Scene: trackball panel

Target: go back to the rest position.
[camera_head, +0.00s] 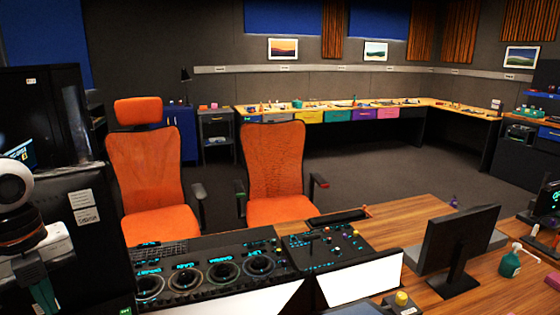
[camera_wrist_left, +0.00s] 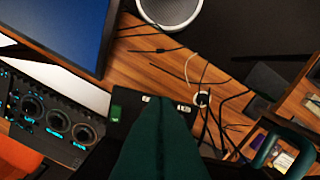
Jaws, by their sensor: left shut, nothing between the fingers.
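My left gripper (camera_head: 45,295) is at the lower left of the head view, at the end of my arm, with dark green fingers pointing down. In the left wrist view its fingers (camera_wrist_left: 165,102) are together and hold nothing. The trackball panel (camera_head: 205,275), a black console with several round dials and cyan markings, is to the right of the gripper in the head view. It also shows at the left of the left wrist view (camera_wrist_left: 48,120). My right gripper is not in view.
A second panel (camera_head: 325,248) with small knobs adjoins the console. A monitor (camera_head: 458,242) and green spray bottle (camera_head: 510,262) stand on the wooden desk. Two orange chairs (camera_head: 146,175) stand behind. Cables (camera_wrist_left: 205,100) and a round speaker (camera_wrist_left: 170,10) show near the left fingers.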

